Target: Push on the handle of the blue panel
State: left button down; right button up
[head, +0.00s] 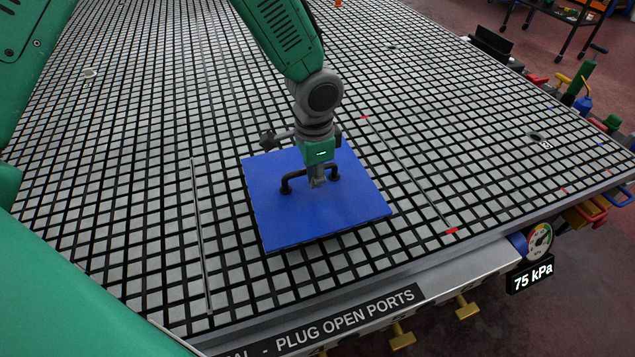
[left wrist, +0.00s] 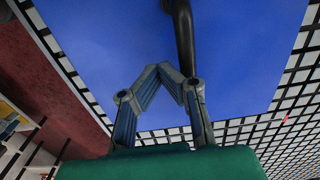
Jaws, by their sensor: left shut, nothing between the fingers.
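The blue panel (head: 300,225) lies flat on the vacuum grid table, near its front edge. A black bar handle (head: 287,184) stands on the panel, running left to right in the head view. My left gripper (head: 318,184) is shut and empty, pointing down at the middle of the handle and hiding part of it. In the left wrist view the closed fingers (left wrist: 172,72) are close to the dark handle (left wrist: 184,35), over the blue panel (left wrist: 100,50). I cannot tell whether the fingertips touch the handle. My right gripper is not in view.
The grid table (head: 130,150) is mostly clear around the panel. A gauge (head: 538,240) with a 75 kPa display (head: 531,276) hangs at the right front edge. Yellow valve handles (head: 402,340) stick out along the front. Clamps and tools (head: 577,85) line the right edge.

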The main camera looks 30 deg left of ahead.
pick_arm(q)
jog(key=p, duration=0.2)
jog(key=shift+w+a+p, duration=0.2)
jog(key=shift+a+p, duration=0.05)
jog(key=shift+p, duration=0.1)
dwell(2.6)
jog(key=shift+s+d, duration=0.1)
